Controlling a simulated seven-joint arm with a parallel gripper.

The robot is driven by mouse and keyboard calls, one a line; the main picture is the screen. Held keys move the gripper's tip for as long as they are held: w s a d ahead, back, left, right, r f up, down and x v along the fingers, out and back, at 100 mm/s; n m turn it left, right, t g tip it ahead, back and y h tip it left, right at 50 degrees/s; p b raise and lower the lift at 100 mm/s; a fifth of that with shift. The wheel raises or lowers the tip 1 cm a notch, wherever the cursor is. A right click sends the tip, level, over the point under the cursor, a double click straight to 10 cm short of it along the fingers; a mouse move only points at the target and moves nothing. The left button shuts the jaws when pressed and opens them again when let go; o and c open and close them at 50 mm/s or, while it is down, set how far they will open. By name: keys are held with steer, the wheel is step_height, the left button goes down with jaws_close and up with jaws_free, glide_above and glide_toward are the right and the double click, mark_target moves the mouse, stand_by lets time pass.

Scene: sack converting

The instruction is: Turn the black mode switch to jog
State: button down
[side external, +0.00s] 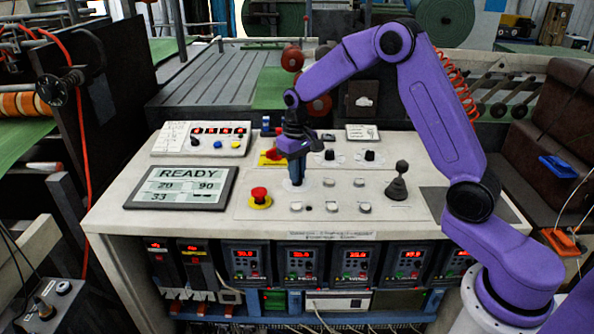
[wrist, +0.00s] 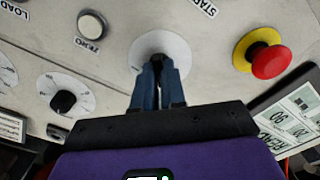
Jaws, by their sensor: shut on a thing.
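The black mode switch (wrist: 159,58) sits on a round white dial plate (wrist: 174,43) in the wrist view. Only a little of it shows between my fingers. My gripper (wrist: 159,72) is shut on it, with one blue finger on each side. In the side external view my gripper (side external: 296,178) points straight down onto the sloping console (side external: 236,204), and the fingers hide the switch there. The dial's markings and the switch's pointing direction cannot be read.
A red emergency stop button (side external: 259,194) on a yellow base is close by. Another black knob (wrist: 63,101) and a white button (wrist: 91,25) are on the other side. A joystick (side external: 397,183) stands farther right. A READY display (side external: 181,187) is at left.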

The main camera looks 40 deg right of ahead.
steer(key=m, duration=0.4)
steer(key=shift+m, duration=2.2)
steer(key=shift+r, duration=0.1)
steer(key=c, duration=1.2)
jaws_free()
step_height(320, 180, up, 17)
steer(key=shift+r, duration=0.2)
